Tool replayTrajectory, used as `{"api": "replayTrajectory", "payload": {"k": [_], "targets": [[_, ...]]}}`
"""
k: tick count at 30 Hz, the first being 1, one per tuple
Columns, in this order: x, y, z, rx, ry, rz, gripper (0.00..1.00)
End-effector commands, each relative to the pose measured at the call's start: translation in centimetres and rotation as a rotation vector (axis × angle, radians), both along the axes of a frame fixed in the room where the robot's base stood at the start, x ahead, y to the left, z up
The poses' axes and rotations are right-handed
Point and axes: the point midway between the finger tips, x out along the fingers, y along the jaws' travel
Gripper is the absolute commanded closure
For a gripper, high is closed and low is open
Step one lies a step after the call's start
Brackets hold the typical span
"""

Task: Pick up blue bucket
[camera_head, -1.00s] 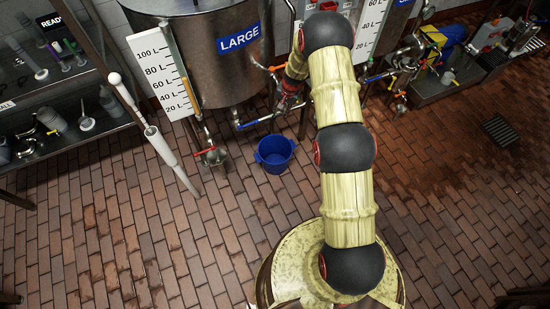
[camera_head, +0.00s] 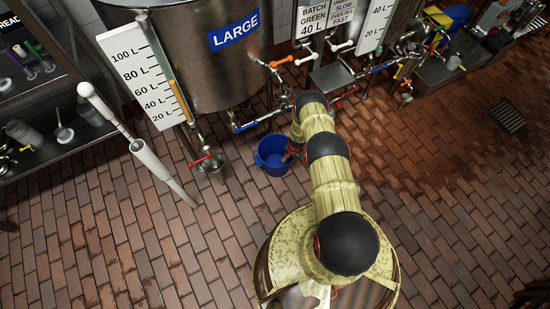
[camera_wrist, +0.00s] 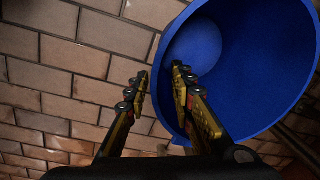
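The blue bucket (camera_head: 270,158) stands upright on the brick floor below the large tank. In the wrist view the bucket (camera_wrist: 255,60) fills the upper right, with its open mouth facing the camera. My gripper (camera_wrist: 160,72) is open, its two fingers apart. The right finger overlaps the bucket's inside, and the left finger shows against the floor bricks outside it. The near rim runs between them; I cannot tell if either finger touches it. In the head view my gripper (camera_head: 291,152) is at the bucket's right side, small and mostly hidden by my arm.
The large steel tank (camera_head: 200,60) stands behind the bucket, with a blue-handled valve pipe (camera_head: 254,123) just above it. A red-handled valve (camera_head: 203,160) is to the left. A white pole (camera_head: 150,160) and a shelf (camera_head: 60,145) are further left. The floor in front is clear.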

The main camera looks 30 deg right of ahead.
Motion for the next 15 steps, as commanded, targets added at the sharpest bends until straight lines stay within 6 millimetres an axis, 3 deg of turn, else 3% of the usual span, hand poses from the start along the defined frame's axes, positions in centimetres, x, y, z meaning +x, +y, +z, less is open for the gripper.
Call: {"api": "replayTrajectory", "payload": {"k": [15], "targets": [[0.9,0.1,-5.7,0.0,0.001,0.0,0.76]]}}
